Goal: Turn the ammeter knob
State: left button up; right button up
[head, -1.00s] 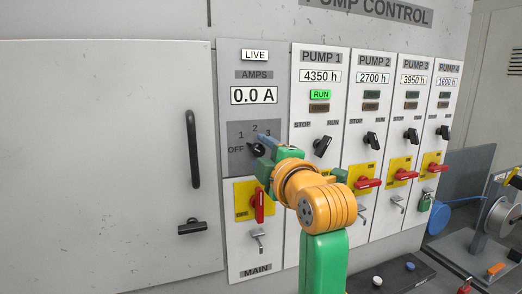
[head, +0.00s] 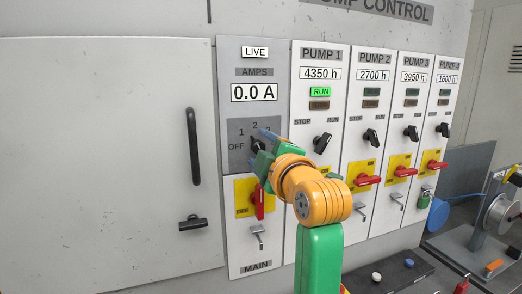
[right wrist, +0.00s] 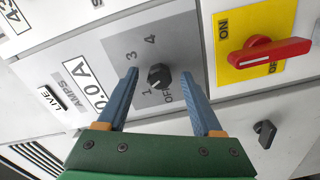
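The ammeter knob (right wrist: 159,76) is a small black rotary knob on a grey plate (right wrist: 176,36) marked OFF and with numbers. A light mark on it faces roughly the 1 and OFF side; its exact setting is unclear. The knob is partly hidden in the head view (head: 256,143). The ammeter display (head: 254,93) above it reads 0.0 A. My right gripper (right wrist: 159,73) is open, its blue fingers on either side of the knob with gaps visible; it also shows in the head view (head: 264,141). My left gripper is not in view.
Below the knob is a red main switch (head: 259,203) on a yellow plate, and a small metal latch (head: 258,236). Pump 1 panel (head: 320,60), lit RUN, stands to the right with a black selector (head: 322,143). A cabinet door handle (head: 193,148) is at left.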

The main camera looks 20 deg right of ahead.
jog(key=shift+d, duration=0.1)
jog(key=shift+s+b, duration=0.3)
jog(key=shift+s, duration=0.7)
jog(key=s, duration=0.6)
jog(key=shift+b, duration=0.4)
jog(key=shift+d, duration=0.1)
